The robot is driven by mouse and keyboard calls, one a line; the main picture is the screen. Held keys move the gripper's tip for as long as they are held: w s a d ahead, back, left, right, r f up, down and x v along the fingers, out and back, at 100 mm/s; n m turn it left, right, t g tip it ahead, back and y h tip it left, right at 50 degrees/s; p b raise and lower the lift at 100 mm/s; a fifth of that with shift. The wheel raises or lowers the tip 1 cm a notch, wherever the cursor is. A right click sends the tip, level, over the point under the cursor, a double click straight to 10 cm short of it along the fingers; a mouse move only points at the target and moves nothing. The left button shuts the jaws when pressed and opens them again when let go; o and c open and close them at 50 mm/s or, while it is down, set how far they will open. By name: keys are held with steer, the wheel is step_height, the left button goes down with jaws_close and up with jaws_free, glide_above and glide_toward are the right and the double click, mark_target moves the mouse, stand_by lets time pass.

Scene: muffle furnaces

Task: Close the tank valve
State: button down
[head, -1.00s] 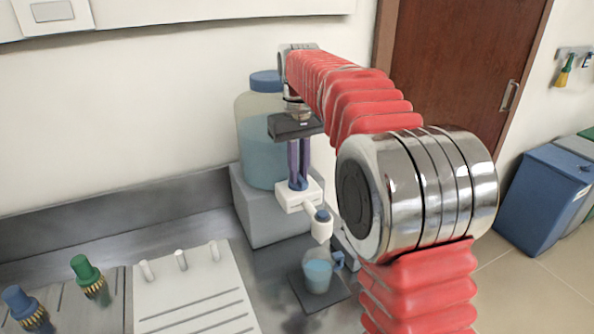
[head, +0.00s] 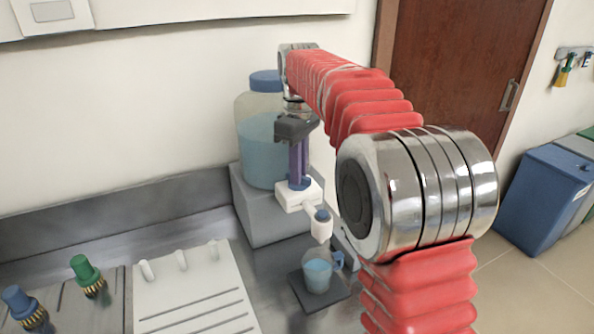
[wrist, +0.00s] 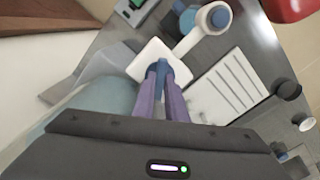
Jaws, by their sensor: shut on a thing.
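The tank (head: 258,135) is a clear round vessel of pale blue liquid with a blue lid, on a grey block. The tank valve is a white body (head: 290,203) with a blue handle (head: 300,184) on top and a white spout (head: 320,228) reaching forward. My gripper (head: 299,181) points down with its purple fingers shut on the blue handle. The wrist view shows the fingertips on both sides of the handle (wrist: 161,66), above the white body (wrist: 147,57). A clear cup (head: 318,274) with blue liquid stands below the spout.
The cup stands on a dark square plate (head: 302,294). A white rack (head: 190,295) with upright pegs is at the left. Green (head: 85,270) and blue (head: 20,300) bench taps stand further left. A blue bin (head: 545,200) is on the floor at right.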

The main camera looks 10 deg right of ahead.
steer(key=shift+n, duration=0.9)
steer(key=c, duration=1.8)
jaws_free()
step_height(320, 180, up, 14)
steer(key=shift+f, duration=0.15)
steer(key=shift+o, duration=0.4)
